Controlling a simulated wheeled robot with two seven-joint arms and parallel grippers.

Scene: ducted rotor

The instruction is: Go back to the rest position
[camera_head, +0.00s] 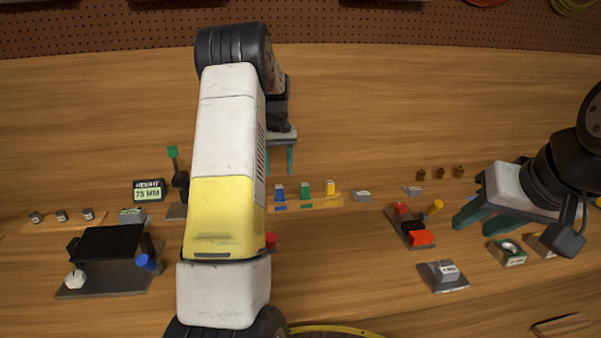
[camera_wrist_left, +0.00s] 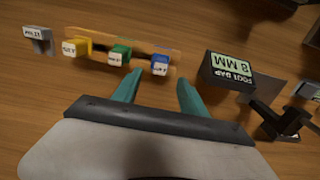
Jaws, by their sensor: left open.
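My left arm reaches forward across the bench in the head view, and its left gripper (camera_head: 279,162) hangs beyond the row of coloured blocks. Its two teal fingers are apart with nothing between them. In the left wrist view the left gripper (camera_wrist_left: 159,84) is also open and empty, with the fingertips near the blue block (camera_wrist_left: 160,66). My right gripper (camera_head: 472,222) is at the right, above the bench. Its teal fingers look apart, and I see nothing held between them.
Blue, green (camera_head: 305,189) and yellow (camera_head: 331,187) blocks stand on a wooden strip. A red-and-yellow-handled fixture (camera_head: 411,228) is near my right gripper. The back of the bench is clear.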

